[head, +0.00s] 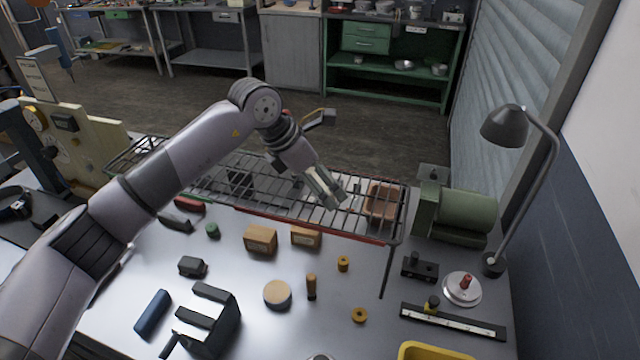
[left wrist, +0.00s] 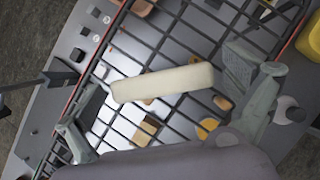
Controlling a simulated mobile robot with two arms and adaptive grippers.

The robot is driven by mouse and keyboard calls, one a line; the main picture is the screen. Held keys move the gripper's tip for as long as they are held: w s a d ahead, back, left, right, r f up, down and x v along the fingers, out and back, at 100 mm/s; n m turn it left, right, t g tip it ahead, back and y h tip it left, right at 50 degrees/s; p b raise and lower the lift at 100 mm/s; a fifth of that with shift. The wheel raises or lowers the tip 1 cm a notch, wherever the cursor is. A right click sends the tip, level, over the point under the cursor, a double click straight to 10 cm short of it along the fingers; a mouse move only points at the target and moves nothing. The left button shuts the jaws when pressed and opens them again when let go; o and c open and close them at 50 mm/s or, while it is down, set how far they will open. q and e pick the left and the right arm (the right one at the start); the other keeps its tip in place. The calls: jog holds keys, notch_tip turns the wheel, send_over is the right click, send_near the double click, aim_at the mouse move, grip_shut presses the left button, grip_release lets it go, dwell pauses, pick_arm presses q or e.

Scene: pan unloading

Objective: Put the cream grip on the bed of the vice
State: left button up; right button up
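The cream grip (left wrist: 165,83), a pale rounded bar, lies over the bars of the wire rack (head: 268,199) in the left wrist view. My left gripper (head: 335,197) is low over the right part of the rack. In the left wrist view its fingers (left wrist: 167,90) are spread, one beyond each end of the grip, with gaps. In the head view I cannot make the grip out by the gripper. The dark grey vice (head: 222,318) stands at the table's front left, its bed between the jaws. My right gripper is not in view.
Wooden blocks (head: 260,239), a round wooden disc (head: 277,294) and small pegs stand on the table between rack and vice. A blue bar (head: 152,313) lies left of the vice. A lamp (head: 505,127) and green machine (head: 465,212) stand at the right.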

pick_arm(q)
jog(key=c, duration=1.1)
jog(key=shift+r, duration=0.1)
